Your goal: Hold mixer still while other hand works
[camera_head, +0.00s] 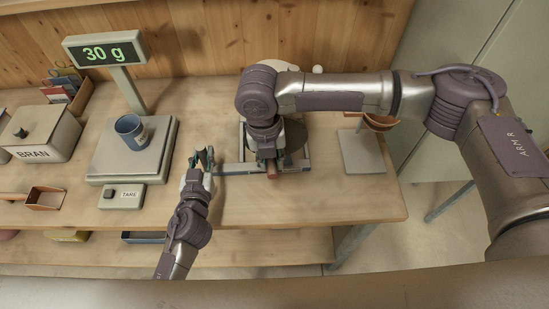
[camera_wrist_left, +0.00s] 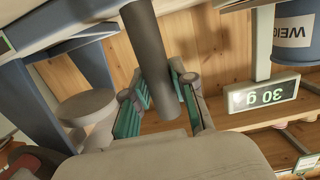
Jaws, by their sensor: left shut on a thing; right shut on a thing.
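The mixer stands mid-bench with a blue-grey base frame (camera_head: 235,168). My right arm hides most of its body in the head view. My left gripper (camera_head: 204,158) is at the left end of the frame. In the left wrist view, my left gripper (camera_wrist_left: 160,108) has its green-padded fingers on either side of a grey round bar (camera_wrist_left: 150,50) and is shut on it. The blue mixer frame (camera_wrist_left: 40,105) also shows there. My right gripper (camera_head: 267,158) points down in front of the mixer, shut on a small reddish handle (camera_head: 272,172). Its fingertips are partly hidden.
A scale (camera_head: 150,155) with a blue cup (camera_head: 131,131) stands left, its display (camera_head: 103,49) reading 30 g. A bran box (camera_head: 40,135) and a scoop (camera_head: 46,198) lie further left. A small stand (camera_head: 362,153) is right of the mixer. The front bench surface (camera_head: 300,210) is clear.

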